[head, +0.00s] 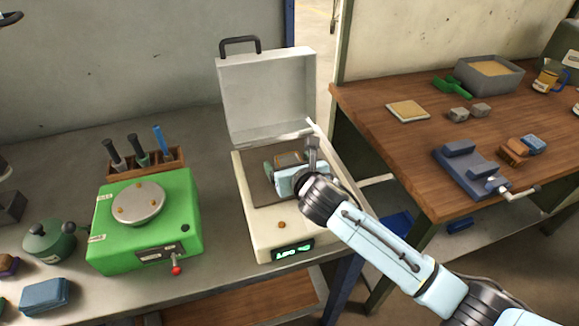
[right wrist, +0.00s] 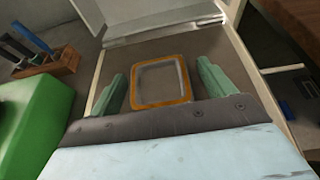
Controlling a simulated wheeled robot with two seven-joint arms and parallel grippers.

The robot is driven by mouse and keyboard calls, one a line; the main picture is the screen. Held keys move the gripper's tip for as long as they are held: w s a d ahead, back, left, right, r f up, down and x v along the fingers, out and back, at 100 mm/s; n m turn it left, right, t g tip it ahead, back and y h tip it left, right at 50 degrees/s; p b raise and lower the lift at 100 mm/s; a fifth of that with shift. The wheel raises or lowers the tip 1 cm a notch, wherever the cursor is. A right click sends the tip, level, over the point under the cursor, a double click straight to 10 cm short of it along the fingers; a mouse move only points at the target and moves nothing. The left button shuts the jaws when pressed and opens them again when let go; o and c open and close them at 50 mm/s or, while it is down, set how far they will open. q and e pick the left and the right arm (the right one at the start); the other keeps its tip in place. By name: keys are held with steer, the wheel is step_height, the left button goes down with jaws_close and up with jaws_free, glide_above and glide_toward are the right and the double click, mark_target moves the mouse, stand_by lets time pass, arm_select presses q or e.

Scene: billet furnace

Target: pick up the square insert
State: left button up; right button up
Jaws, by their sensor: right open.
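The square insert (right wrist: 160,104) is a squarish frame with an orange-brown rim and a grey hollow middle. It lies on the brown plate (right wrist: 195,48) of a cream box with a raised lid. In the head view the insert (head: 289,158) is partly hidden by my right gripper (head: 284,163). The right gripper's green fingers are spread on either side of the insert in the right wrist view (right wrist: 160,72), with visible gaps on both sides. It is open and holds nothing. My left gripper is not in view.
A green device (head: 170,222) and a tool rack (head: 147,161) stand left. A wooden table (head: 400,150) with a blue vise (head: 470,172) is at the right.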

steer(key=c, duration=1.6)
steer(key=shift+r, duration=0.15)
steer(key=shift+c, duration=0.6)
